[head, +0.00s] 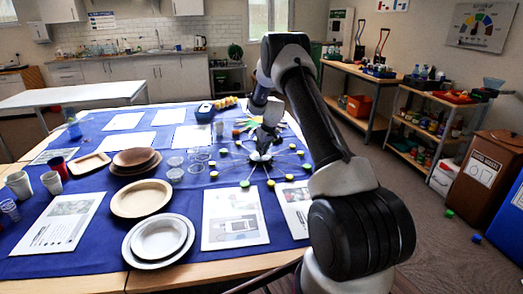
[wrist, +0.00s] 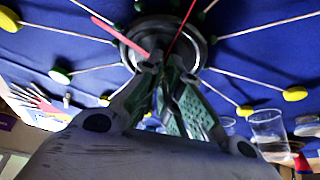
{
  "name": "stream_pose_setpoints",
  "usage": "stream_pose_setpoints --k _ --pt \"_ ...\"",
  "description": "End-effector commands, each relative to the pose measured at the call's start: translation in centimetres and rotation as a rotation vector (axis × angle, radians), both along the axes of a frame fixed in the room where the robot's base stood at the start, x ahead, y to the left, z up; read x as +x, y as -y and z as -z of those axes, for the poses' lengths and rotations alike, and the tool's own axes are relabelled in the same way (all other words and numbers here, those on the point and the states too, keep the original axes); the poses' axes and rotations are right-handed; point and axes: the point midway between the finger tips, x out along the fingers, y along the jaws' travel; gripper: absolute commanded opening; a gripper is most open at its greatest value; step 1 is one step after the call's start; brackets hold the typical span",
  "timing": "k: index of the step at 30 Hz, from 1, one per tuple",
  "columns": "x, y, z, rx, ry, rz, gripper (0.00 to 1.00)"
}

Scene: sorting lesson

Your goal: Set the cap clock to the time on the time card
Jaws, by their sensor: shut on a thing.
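The cap clock (head: 260,157) lies on the blue cloth, a dark round hub with pale sticks running out to yellow and green caps. In the wrist view its dark hub (wrist: 133,30) carries a wide pinkish-red hand (wrist: 118,36) pointing upper left and a thin red hand (wrist: 183,27) pointing up and slightly right. My gripper (wrist: 170,68) is down at the hub, its fingertips closed where the hands meet; it also shows in the head view (head: 263,148). It seems shut on a clock hand, but the fingers hide which one. I cannot tell which sheet is the time card.
Printed sheets (head: 234,219) lie in front of the clock and at the left. Plates (head: 141,198), clear cups (head: 175,175) and paper cups (head: 52,182) stand left of it. In the wrist view a clear cup (wrist: 267,127) stands at lower right.

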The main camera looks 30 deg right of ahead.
Motion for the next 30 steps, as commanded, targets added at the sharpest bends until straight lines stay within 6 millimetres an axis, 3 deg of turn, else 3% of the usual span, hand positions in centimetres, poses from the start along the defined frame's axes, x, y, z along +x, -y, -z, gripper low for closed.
stream_pose_setpoints --k 10,16,25,30 --pt "0.0 0.2 0.1 0.001 0.000 -0.152 0.00" --pt "0.0 0.1 0.1 0.001 -0.002 -0.147 0.32" --pt "0.0 0.1 -0.1 0.000 -0.001 -0.146 0.32" --pt "-0.6 0.3 -1.8 -0.001 0.001 -0.146 0.32"
